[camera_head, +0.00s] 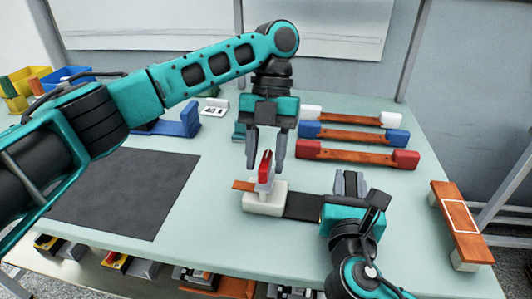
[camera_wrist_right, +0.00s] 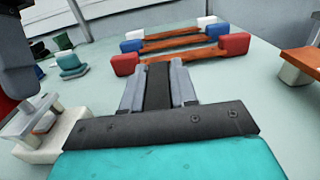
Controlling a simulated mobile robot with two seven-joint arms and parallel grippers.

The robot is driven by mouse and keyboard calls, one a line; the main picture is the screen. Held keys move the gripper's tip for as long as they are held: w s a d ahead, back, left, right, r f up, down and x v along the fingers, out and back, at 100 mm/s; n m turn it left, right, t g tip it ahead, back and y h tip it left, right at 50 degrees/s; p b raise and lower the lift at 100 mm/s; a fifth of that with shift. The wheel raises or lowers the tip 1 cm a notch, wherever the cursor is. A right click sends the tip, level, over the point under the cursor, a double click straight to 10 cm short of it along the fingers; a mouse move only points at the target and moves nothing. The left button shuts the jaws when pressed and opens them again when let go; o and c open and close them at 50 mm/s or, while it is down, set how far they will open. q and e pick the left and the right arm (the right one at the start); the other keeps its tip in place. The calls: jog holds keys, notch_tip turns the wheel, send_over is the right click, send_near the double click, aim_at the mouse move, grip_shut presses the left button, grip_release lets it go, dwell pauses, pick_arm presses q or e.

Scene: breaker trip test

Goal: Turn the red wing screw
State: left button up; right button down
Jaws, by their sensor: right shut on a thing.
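The red wing screw (camera_head: 265,167) stands upright on a white block (camera_head: 264,203) with a copper strip (camera_head: 243,185). Its red edge also shows at the left border of the right wrist view (camera_wrist_right: 6,104). My left gripper (camera_head: 264,168) points down above the block, its fingers apart on either side of the screw's upper part; contact cannot be told. A flat black piece (camera_head: 303,205) runs from the block toward my right gripper (camera_head: 350,178). In the right wrist view, my right gripper's grey fingers (camera_wrist_right: 158,85) are closed on a black piece (camera_wrist_right: 157,88).
Copper bars with white, blue and red end blocks (camera_head: 357,153) lie behind on the pale table. A copper plate on white blocks (camera_head: 460,222) stands at the right. A dark mat (camera_head: 125,195) lies at the left; coloured bins (camera_head: 62,80) are behind it.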

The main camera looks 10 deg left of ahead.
pick_arm(q)
jog(key=shift+r, duration=0.15)
jog(key=v, duration=1.2)
jog(key=shift+s, duration=0.1)
dwell(0.3)
pick_arm(e)
jog(key=c, duration=0.8)
grip_release()
